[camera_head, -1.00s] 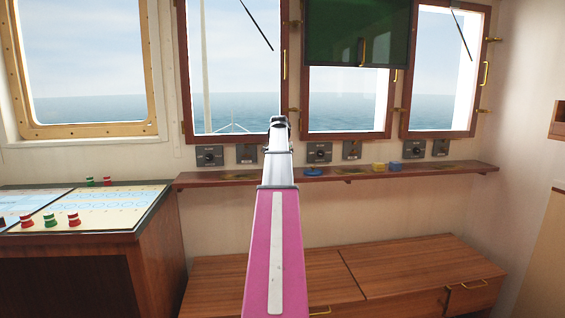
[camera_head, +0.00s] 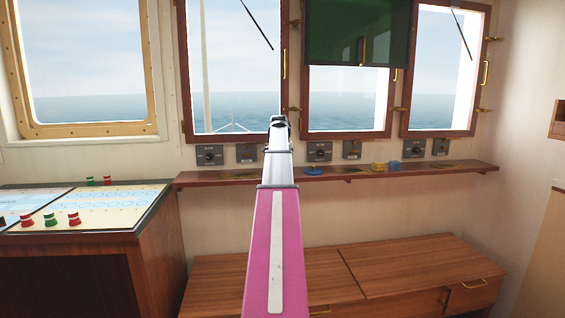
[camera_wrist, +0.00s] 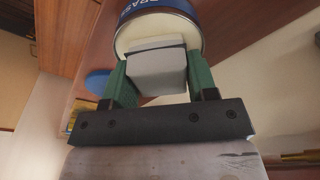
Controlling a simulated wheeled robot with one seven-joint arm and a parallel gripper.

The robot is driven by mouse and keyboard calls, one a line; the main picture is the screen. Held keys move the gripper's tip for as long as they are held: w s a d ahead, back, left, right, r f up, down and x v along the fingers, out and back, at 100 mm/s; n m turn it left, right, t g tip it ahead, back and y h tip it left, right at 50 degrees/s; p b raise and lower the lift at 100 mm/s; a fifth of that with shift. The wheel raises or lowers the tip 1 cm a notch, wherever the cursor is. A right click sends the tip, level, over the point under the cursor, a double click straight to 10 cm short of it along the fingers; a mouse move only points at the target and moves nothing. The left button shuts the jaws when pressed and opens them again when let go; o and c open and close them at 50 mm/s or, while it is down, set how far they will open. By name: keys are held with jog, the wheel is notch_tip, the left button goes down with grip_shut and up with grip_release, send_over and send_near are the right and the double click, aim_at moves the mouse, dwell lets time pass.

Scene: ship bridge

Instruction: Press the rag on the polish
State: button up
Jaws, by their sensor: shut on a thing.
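In the wrist view my gripper (camera_wrist: 159,64) has two green fingers shut on the rag (camera_wrist: 157,78), a pale grey folded block. The polish (camera_wrist: 126,39) shows as a cream surface inside a round tin (camera_wrist: 193,12) with a blue label reading "BRAS". The far end of the rag overlaps the tin's mouth. I cannot tell whether it touches the polish, as the rag covers part of it. In the head view my pink and silver arm hides the tin and the rag.
A wooden shelf (camera_head: 430,171) runs under the windows. A round blue lid (camera_head: 313,171) lies on it, with a yellow block (camera_head: 378,167) and a blue block (camera_head: 394,165) to its right. A console (camera_head: 95,212) stands at left, a wooden cabinet (camera_head: 400,265) below.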

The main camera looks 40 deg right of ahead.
jog(key=shift+r, duration=3.45)
